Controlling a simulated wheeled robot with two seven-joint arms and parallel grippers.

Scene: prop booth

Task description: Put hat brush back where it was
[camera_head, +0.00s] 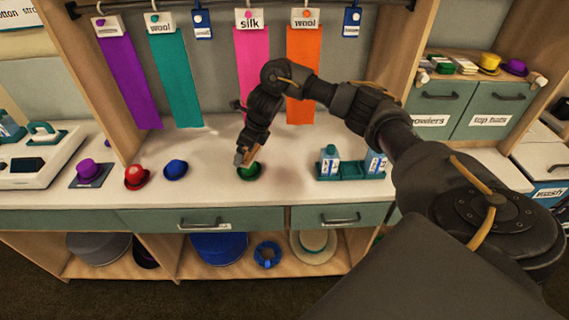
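My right arm reaches in from the right, and my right gripper (243,157) points down at a small green hat (249,173) on the white counter (300,185). Its fingertips are at or just above the hat; I cannot tell whether they touch it or whether they are open or shut. I cannot clearly make out a hat brush. A teal-handled object (44,130) on the white unit at the left may be a brush, but it is too small to be sure. My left gripper is not in view.
A red hat (136,177), a blue hat (176,169) and a purple hat (88,170) on a dark mat stand to the left. A green tray (350,171) with bottle-like containers stands right of the gripper. Ribbons hang behind. Larger hats sit on the shelf below.

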